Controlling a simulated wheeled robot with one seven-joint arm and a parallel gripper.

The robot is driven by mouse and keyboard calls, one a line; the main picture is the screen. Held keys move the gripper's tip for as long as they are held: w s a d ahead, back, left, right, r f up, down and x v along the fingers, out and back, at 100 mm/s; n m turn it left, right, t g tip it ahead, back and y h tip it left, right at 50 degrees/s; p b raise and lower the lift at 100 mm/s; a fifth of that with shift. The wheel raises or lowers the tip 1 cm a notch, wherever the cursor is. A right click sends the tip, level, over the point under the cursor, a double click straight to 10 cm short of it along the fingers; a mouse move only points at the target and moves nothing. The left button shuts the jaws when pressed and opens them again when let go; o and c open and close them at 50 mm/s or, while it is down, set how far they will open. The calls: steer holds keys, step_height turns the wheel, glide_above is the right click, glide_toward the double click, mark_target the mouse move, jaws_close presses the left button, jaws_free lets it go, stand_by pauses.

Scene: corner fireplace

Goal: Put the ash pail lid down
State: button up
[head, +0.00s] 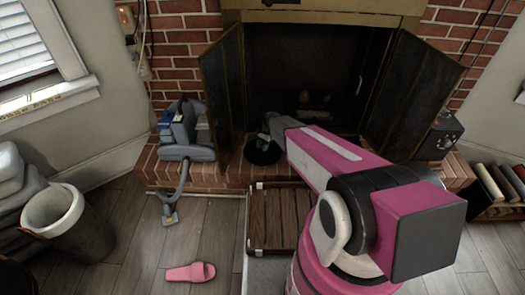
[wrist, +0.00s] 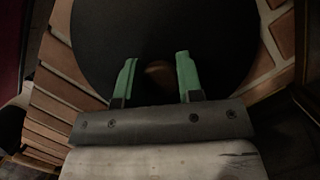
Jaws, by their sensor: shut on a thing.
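The ash pail lid is a round black disc. In the head view the lid (head: 262,153) is at the brick hearth in front of the fireplace opening, by the end of my arm. In the wrist view the lid (wrist: 100,35) fills the upper middle, with a brown knob (wrist: 158,69) at its centre. My gripper (wrist: 157,75) has its green fingers on either side of this knob and is shut on the lid by it. I cannot tell whether the lid touches the bricks. My fingertips are hard to make out in the head view.
The fireplace doors (head: 222,80) stand open on both sides. A blue-grey vacuum-like appliance (head: 186,135) stands on the hearth at left. A slatted wooden crate (head: 280,220) is in front. A grey bin (head: 52,210) and a pink slipper (head: 190,272) are on the floor.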

steer(key=shift+f, duration=1.45)
steer(key=shift+f, duration=0.15)
steer(key=o, duration=1)
steer(key=v, duration=1.2)
steer(key=s+d+r+n, duration=0.2)
steer(key=s+d+r, duration=0.3)
steer(key=s+r, duration=0.1)
steer(key=s+d+r+n+t+h, duration=0.1)
steer(key=s+d+r+n, duration=0.2)
steer(key=s+d+r, duration=0.2)
steer(key=s+d+r+n+t+h, duration=0.1)
steer(key=s+d+r+n, duration=0.1)
steer(key=s+d+r, duration=0.4)
steer(key=shift+s+d+r+n, duration=0.1)
steer(key=shift+s+d+n, duration=0.1)
steer(key=shift+s, duration=0.5)
steer(key=shift+s+d+r+n, duration=0.1)
steer(key=shift+s+d+r, duration=0.1)
steer(key=shift+s, duration=0.45)
steer(key=shift+s+d+r+n, duration=0.1)
steer(key=shift+s+d, duration=0.05)
steer(key=shift+s, duration=0.55)
steer(key=shift+f, duration=0.1)
